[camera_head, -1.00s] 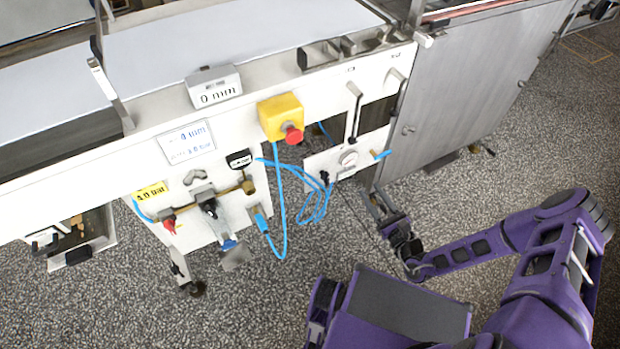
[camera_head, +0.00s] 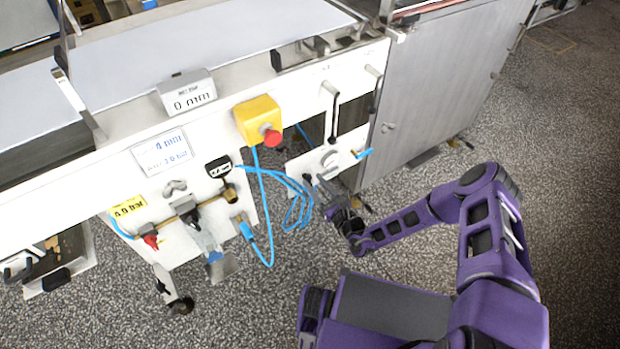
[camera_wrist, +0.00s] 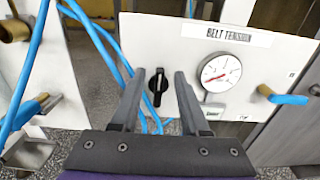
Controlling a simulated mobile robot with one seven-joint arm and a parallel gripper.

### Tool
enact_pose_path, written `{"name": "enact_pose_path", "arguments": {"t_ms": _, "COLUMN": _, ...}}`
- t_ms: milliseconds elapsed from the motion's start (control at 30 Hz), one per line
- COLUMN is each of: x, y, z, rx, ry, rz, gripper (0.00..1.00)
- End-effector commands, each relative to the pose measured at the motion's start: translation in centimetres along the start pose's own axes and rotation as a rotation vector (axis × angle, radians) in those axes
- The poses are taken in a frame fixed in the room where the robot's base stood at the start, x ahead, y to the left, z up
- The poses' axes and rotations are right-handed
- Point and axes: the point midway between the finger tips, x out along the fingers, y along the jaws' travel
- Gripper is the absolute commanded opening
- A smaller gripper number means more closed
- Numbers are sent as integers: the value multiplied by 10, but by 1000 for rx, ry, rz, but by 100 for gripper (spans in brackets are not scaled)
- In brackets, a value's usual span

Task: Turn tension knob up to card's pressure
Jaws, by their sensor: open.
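The black tension knob (camera_wrist: 158,87) is on a white panel labelled BELT TENSION (camera_wrist: 229,35) in the wrist view. A white pointer mark on it stands about upright. A round pressure gauge (camera_wrist: 221,73) with a red needle is right of the knob; its figures are too small to read surely. The white card (camera_head: 163,152) on the machine shows "4 mm" and a blurred bar value below. My gripper (camera_wrist: 159,76) is open and empty, its fingers appearing either side of the knob; contact is not visible. In the head view my gripper (camera_head: 320,186) is at the panel's lower edge.
Blue hoses (camera_head: 292,190) hang left of the panel. A blue-handled valve (camera_wrist: 287,98) projects right of the gauge. A yellow box with a red button (camera_head: 258,121) is above left. A grey cabinet (camera_head: 440,85) stands right. A yellow "4.0 bar" label (camera_head: 128,206) is far left.

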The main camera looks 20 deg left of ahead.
Motion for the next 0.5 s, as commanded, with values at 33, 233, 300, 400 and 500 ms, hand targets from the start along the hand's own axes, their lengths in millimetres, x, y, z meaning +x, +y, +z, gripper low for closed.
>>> {"name": "enact_pose_path", "arguments": {"t_ms": 33, "x": 9, "y": 0, "z": -1, "rx": -1, "ry": -2, "rz": 2, "gripper": 45}}
{"name": "enact_pose_path", "arguments": {"t_ms": 233, "x": 28, "y": 0, "z": 0, "rx": -2, "ry": -1, "rz": 0, "gripper": 45}}
{"name": "enact_pose_path", "arguments": {"t_ms": 300, "x": 31, "y": 0, "z": 0, "rx": -2, "ry": -1, "rz": 0, "gripper": 45}}
{"name": "enact_pose_path", "arguments": {"t_ms": 400, "x": 33, "y": 0, "z": 0, "rx": -1, "ry": -1, "rz": 0, "gripper": 45}}
{"name": "enact_pose_path", "arguments": {"t_ms": 500, "x": 33, "y": 0, "z": 0, "rx": 0, "ry": -1, "rz": 0, "gripper": 45}}
